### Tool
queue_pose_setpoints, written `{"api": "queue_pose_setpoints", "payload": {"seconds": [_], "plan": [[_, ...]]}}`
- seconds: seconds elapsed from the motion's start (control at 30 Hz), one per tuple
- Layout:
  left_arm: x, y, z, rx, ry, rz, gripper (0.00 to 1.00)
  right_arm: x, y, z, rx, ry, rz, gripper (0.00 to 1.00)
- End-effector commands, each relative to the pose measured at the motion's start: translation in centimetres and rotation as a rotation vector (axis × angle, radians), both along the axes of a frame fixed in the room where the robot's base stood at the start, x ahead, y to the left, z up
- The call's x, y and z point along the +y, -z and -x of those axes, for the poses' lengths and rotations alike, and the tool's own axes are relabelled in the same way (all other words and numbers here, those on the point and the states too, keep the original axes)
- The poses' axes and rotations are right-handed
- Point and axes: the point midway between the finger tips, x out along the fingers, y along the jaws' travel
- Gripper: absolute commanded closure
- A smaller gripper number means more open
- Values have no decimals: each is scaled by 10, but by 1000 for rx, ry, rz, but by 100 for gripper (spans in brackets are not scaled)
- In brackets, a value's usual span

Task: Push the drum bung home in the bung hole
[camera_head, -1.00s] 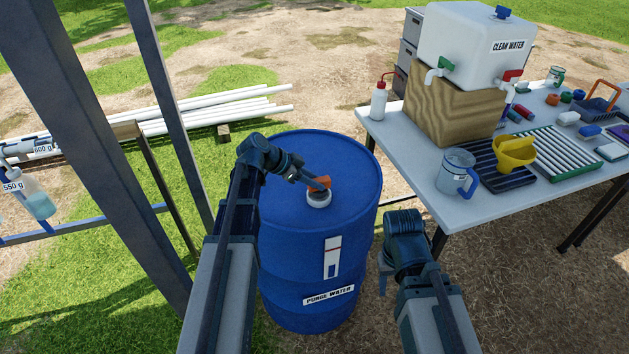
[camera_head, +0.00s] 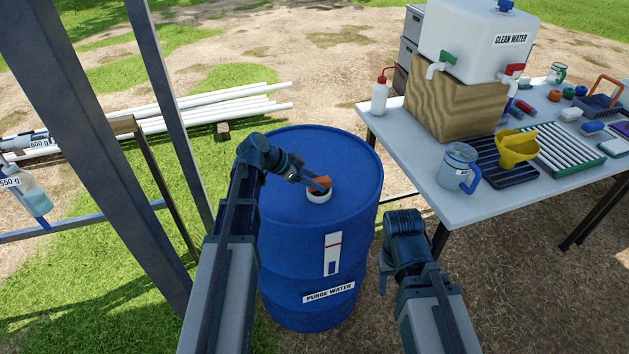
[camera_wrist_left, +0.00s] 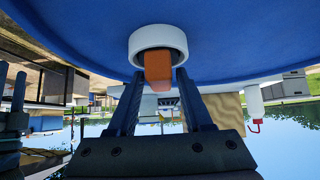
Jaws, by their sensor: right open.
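The orange drum bung (camera_head: 322,183) sits at the white-collared bung hole (camera_head: 318,196) on top of the blue drum (camera_head: 290,210). My left gripper (camera_head: 321,184) reaches in from the left, low over the collar, and is shut on the bung. In the left wrist view the bung (camera_wrist_left: 158,68) stands between the two fingertips, with its inner end inside the white collar (camera_wrist_left: 158,42). How deep it sits is hidden by the collar. My right gripper (camera_head: 384,283) is open and empty beside the drum's right side, below its top; its fingers show only partly.
The table (camera_head: 420,180) at the right holds a clean-water tank (camera_head: 465,40) on a wooden block, a jug (camera_head: 458,166), a yellow funnel (camera_head: 515,149) and several small items. A grey post (camera_head: 90,130) stands left. The rest of the drum top is clear.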

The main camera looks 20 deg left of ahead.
Motion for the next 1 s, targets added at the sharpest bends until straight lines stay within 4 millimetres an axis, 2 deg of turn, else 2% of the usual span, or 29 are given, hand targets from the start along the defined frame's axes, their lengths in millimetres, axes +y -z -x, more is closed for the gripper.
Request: {"api": "queue_pose_setpoints", "payload": {"seconds": [0.03,0.1,0.47,1.0], "plan": [[0,0,0,0,0,0,39,0,0,0,0,0,0,49],[0,0,0,0,0,0,31,0,0,0,0,0,0,49],[4,-6,2,0,-1,0,31,0,-6,0,0,0,0,49],[63,-80,43,0,-3,0,31,0,-80,0,0,0,0,49]]}}
